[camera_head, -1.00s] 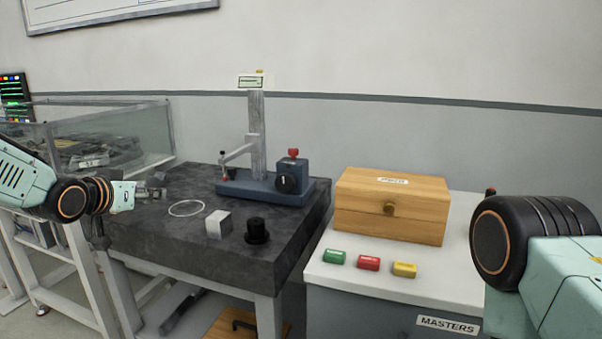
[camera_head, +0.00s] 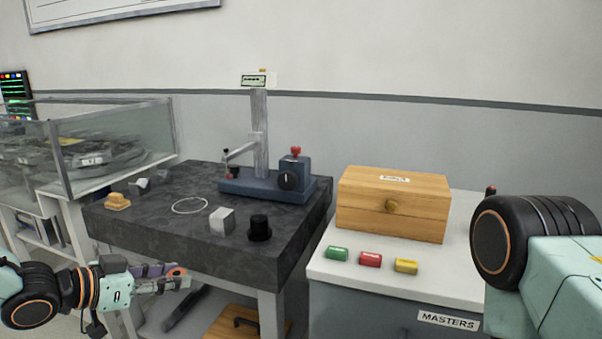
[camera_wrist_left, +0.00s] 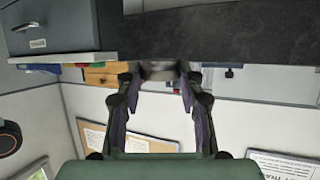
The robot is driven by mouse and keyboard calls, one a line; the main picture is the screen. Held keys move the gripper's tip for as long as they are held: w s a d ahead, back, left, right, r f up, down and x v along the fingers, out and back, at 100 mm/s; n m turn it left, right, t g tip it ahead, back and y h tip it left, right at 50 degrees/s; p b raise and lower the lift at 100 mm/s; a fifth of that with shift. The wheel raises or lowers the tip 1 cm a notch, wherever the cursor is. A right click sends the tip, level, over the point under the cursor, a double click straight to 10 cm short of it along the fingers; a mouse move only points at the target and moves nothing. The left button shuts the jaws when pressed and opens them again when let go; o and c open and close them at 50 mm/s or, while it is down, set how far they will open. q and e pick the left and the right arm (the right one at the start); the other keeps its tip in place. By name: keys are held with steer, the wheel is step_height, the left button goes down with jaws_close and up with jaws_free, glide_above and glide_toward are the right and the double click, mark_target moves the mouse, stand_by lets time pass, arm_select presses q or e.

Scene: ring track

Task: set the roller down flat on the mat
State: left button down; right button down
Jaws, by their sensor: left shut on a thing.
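My left gripper (camera_head: 182,279) is shut on a small rounded thing, apparently the roller (camera_head: 177,271), in front of the dark stone plate's near left edge. In the left wrist view, the roller (camera_wrist_left: 160,70) shows grey and partly shadowed between the fingertips. Its outline is mostly hidden by the fingers. I cannot make out a mat for certain; a thin white ring outline (camera_head: 189,206) lies on the stone plate (camera_head: 150,222). Of my right arm, only a dark joint and a pale link show at the right; its gripper is out of view.
On the plate stand a grey block (camera_head: 222,221), a black knobbed piece (camera_head: 259,228), a tan piece (camera_head: 117,201) and a blue-based gauge stand (camera_head: 262,186). Right of it, a white-topped cabinet (camera_head: 330,269) bears a wooden box (camera_head: 393,205) and green, red and yellow blocks.

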arm_select(q)
steer(key=s+d+f+m+g+h, duration=0.1)
steer(key=s+d+f, duration=0.1)
steer(key=s, duration=0.4)
steer(key=s+d+f+m+g+h, duration=0.1)
steer(key=s+d+f, duration=0.1)
steer(key=s+d, duration=0.2)
steer(key=s, duration=0.3)
steer(key=shift+s+d+f+m, duration=0.2)
steer(key=shift+d+f+m, duration=0.1)
steer(key=shift+d+f, duration=0.1)
steer(key=shift+d+r, duration=0.15)
